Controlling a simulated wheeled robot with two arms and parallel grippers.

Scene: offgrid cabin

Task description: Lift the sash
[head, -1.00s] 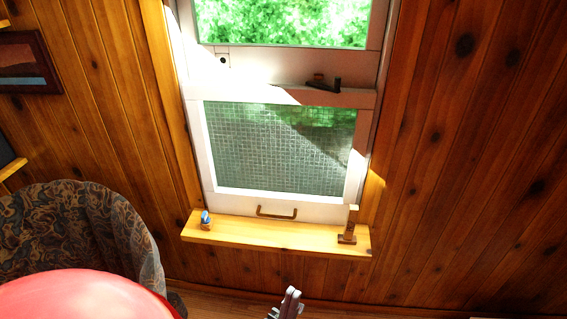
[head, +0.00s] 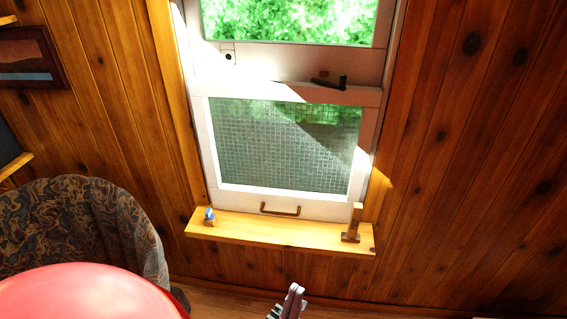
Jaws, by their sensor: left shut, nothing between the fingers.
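The lower window sash (head: 289,206) has a white frame around a meshed pane. Its bottom rail sits down at the wooden sill (head: 270,232). A brass pull handle (head: 280,209) is fixed to the middle of that rail. A dark latch (head: 328,83) sits on the rail where the two sashes meet. My left gripper (head: 294,290) shows at the bottom edge, below the sill and apart from the handle. Its fingers are together with nothing between them. My right gripper is not in view.
A small blue-topped object (head: 210,216) stands at the sill's left end and a wooden upright piece (head: 355,223) at its right end. A patterned armchair (head: 85,215) is at the left. A picture (head: 30,58) hangs on the wall.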

